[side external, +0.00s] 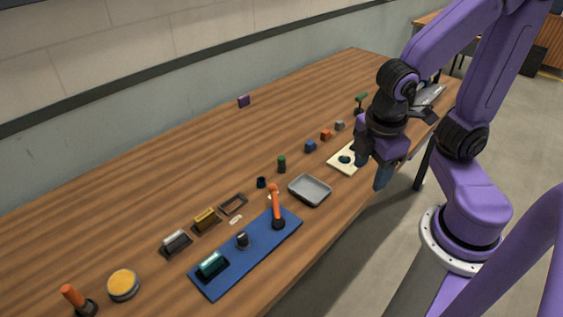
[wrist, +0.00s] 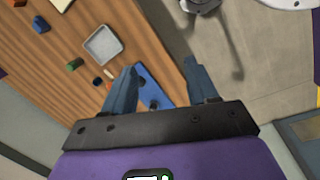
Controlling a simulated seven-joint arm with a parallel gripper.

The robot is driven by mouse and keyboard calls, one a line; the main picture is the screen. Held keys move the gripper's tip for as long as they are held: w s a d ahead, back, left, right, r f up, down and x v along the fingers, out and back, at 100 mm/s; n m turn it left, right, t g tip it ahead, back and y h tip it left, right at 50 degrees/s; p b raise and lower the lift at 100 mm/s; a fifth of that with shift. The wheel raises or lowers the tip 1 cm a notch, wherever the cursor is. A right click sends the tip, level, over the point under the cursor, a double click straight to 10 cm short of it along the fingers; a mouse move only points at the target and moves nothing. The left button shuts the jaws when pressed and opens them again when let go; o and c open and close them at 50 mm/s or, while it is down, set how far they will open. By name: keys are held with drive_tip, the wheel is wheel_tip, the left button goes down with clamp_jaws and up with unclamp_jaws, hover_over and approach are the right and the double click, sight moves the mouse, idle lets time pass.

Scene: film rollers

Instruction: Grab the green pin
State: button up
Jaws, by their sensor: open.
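A short dark cylinder with a green top (side external: 281,164), likely the green pin, stands upright on the wooden table behind the grey tray. It also shows in the wrist view (wrist: 74,65), to the left. A second green item, a green-topped piece on a dark stand (side external: 361,98), stands farther along the table; I cannot rule it out as the pin. My gripper (side external: 372,170) is open and empty, near the table's front edge, to the right of the cylinder and apart from it. In the wrist view its two blue-grey fingers (wrist: 160,68) are spread with nothing between them.
A blue mat (side external: 247,260) holds rollers and an upright orange-handled tool (side external: 276,205). A cream plate (side external: 346,158) is beside my gripper. Blue (side external: 310,146) and red (side external: 326,134) blocks stand behind. The table's back is mostly clear.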

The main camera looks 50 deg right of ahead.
drive_tip(key=w+d+f+n+t+h, duration=0.2)
drive_tip(key=w+d+n+h, duration=0.15)
drive_tip(key=w, duration=0.55)
drive_tip(key=w+d+f+n+t+h, duration=0.2)
drive_tip(key=w+d+f+h, duration=0.15)
drive_tip(key=w, duration=0.65)
drive_tip(key=n+t+h, duration=0.1)
drive_tip(key=n+t, duration=0.4)
drive_tip(key=n, duration=0.3)
hover_over(282, 160)
wheel_tip(282, 160, down, 8)
drive_tip(key=shift+f, duration=2.45)
wheel_tip(282, 160, down, 2)
drive_tip(key=shift+f, duration=0.1)
drive_tip(key=shift+x, duration=1.1)
drive_tip(key=shift+w+d+f, duration=0.2)
drive_tip(key=shift+w+d, duration=0.1)
drive_tip(key=c, duration=1)
